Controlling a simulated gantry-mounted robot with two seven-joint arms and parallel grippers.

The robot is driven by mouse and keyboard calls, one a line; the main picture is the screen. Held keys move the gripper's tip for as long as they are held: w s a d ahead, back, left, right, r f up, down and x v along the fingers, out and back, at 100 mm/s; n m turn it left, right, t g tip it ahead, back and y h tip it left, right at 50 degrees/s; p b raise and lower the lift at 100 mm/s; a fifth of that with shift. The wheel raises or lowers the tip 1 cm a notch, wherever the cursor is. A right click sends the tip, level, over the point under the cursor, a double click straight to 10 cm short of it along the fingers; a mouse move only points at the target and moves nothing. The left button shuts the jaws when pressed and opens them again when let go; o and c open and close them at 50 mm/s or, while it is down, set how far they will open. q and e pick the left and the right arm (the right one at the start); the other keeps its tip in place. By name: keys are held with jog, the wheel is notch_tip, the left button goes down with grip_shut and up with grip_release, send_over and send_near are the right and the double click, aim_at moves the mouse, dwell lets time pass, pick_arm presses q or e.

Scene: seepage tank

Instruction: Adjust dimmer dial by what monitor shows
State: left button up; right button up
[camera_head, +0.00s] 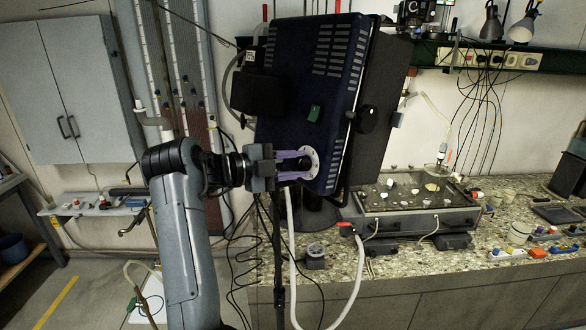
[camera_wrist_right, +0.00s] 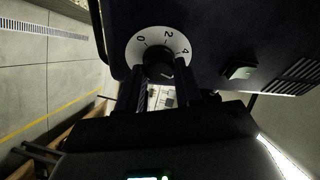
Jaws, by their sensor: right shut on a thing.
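The dimmer dial is a white disc (camera_head: 311,153) with a black knob, low on the side of a dark blue vented housing (camera_head: 290,70). In the right wrist view the white disc (camera_wrist_right: 141,40) shows the numbers 0, 2 and 4, with the black knob (camera_wrist_right: 158,66) at its middle. My right gripper (camera_head: 298,164), with purple fingers, is shut on the knob, one finger on each side. The fingers (camera_wrist_right: 161,84) also reach the knob in the wrist view. I cannot read the knob's pointer. No monitor screen is clear to me. My left gripper is not in view.
A green switch (camera_head: 314,113) sits above the dial; it also shows in the wrist view (camera_wrist_right: 240,72). A black stand and a white hose (camera_head: 293,250) hang below the housing. A stone counter (camera_head: 400,263) carries a glass-topped tank (camera_head: 415,210) at the right.

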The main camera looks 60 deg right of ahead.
jog(key=shift+m, duration=0.6)
jog(key=o, duration=1)
jog(key=shift+o, duration=0.2)
jog(key=shift+a, duration=0.1)
